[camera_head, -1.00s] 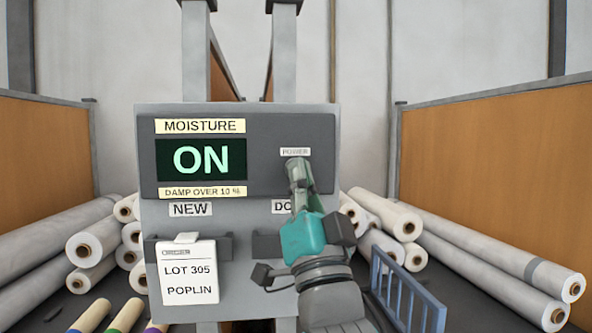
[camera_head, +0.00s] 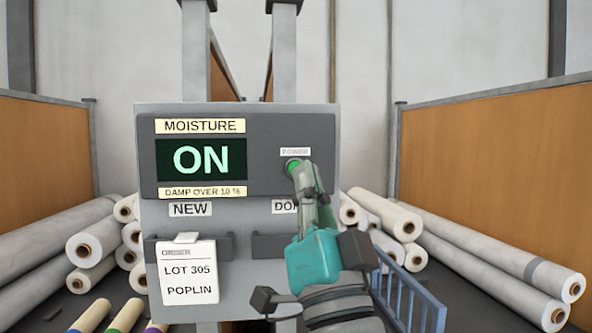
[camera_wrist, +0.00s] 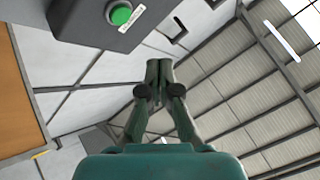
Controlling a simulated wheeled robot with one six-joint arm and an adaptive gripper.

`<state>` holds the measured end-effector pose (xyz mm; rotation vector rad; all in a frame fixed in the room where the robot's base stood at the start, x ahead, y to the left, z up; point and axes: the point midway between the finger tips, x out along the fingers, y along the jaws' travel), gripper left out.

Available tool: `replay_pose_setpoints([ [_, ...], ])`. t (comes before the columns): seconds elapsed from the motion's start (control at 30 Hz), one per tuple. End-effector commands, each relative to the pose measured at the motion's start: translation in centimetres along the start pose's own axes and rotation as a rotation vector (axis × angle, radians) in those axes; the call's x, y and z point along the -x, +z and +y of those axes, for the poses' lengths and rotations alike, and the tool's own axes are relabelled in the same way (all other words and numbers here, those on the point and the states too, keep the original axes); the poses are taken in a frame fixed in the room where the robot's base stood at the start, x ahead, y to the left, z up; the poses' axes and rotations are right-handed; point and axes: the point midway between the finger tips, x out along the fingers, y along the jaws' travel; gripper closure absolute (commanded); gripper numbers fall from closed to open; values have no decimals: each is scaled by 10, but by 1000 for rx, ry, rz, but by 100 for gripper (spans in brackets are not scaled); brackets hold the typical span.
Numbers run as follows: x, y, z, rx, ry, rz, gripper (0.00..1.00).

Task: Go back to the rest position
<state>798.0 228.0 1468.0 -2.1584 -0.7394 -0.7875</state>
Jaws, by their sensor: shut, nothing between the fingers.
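The moisture panel (camera_head: 258,127) shows "ON" in pale green on its dark screen (camera_head: 201,159). A green power button (camera_head: 291,165) sits under the "POWER" label at the panel's right side. My gripper (camera_head: 299,170) is shut and empty, with its tips just below and right of the button in the head view, partly overlapping it. In the wrist view the shut fingers (camera_wrist: 159,66) point into open air, apart from the green button (camera_wrist: 120,14) at upper left.
Below the panel are a "NEW" holder with an order card (camera_head: 188,272) reading "LOT 305 POPLIN" and a second holder, partly hidden by my arm. A blue rail (camera_head: 408,292) stands at right. Fabric rolls (camera_head: 490,255) lie on both sides, before orange partitions.

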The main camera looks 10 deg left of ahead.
Motion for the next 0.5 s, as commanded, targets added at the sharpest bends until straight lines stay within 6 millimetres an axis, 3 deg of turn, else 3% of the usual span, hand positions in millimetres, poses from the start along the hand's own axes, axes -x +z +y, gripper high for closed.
replay_pose_setpoints([
  [0.37, 3, -2, -1, 1, 1, 0, 100],
  [0.5, 13, 9, 12, 19, 17, -17, 100],
])
